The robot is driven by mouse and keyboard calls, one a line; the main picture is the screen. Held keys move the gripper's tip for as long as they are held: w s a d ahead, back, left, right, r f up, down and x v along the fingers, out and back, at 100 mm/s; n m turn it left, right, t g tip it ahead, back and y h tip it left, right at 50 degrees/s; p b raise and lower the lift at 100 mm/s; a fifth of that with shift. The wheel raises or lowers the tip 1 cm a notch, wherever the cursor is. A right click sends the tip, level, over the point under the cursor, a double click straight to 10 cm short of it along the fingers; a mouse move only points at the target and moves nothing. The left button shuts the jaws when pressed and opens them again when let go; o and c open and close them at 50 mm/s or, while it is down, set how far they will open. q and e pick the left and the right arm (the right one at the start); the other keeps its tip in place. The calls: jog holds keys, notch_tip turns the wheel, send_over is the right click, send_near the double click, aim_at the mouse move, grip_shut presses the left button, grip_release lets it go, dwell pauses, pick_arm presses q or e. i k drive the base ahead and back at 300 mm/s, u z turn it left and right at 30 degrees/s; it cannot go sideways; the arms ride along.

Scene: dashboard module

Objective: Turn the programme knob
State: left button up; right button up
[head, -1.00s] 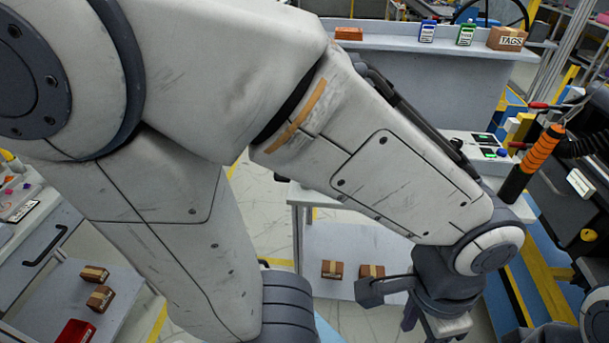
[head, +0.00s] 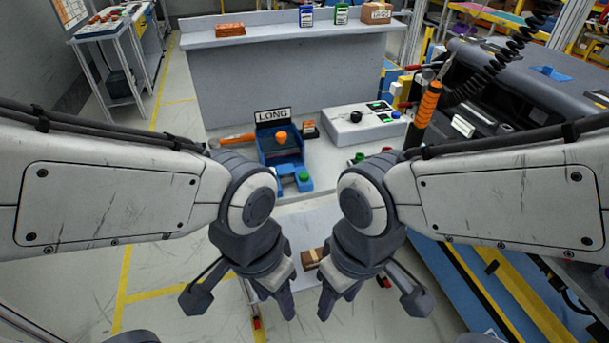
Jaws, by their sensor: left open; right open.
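A black round knob (head: 356,117) sits on top of a white control box (head: 340,132) on the bench, beyond my grippers and to the right of the middle. The box also carries small dark displays with green light and a blue button. I cannot read any markings around the knob. My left gripper (head: 282,292) hangs down, open and empty, in front of the bench. My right gripper (head: 331,292) hangs beside it, also open and empty. Both are apart from the knob, which is in plain view.
A blue tray (head: 284,146) with an orange knob and a "LONG" sign stands left of the box. Green and red buttons (head: 360,157) lie in front. An orange-and-black tool (head: 427,104) hangs at right by a dark dashboard (head: 520,85). A raised shelf (head: 290,32) runs behind.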

aim_at(356, 116)
jog(key=z, duration=0.2)
jog(key=k, duration=0.4)
jog(key=z, duration=1.1)
jog(key=i, duration=0.8)
jog(key=u, duration=1.05)
jog(key=i, duration=0.75)
jog(key=u, duration=0.75)
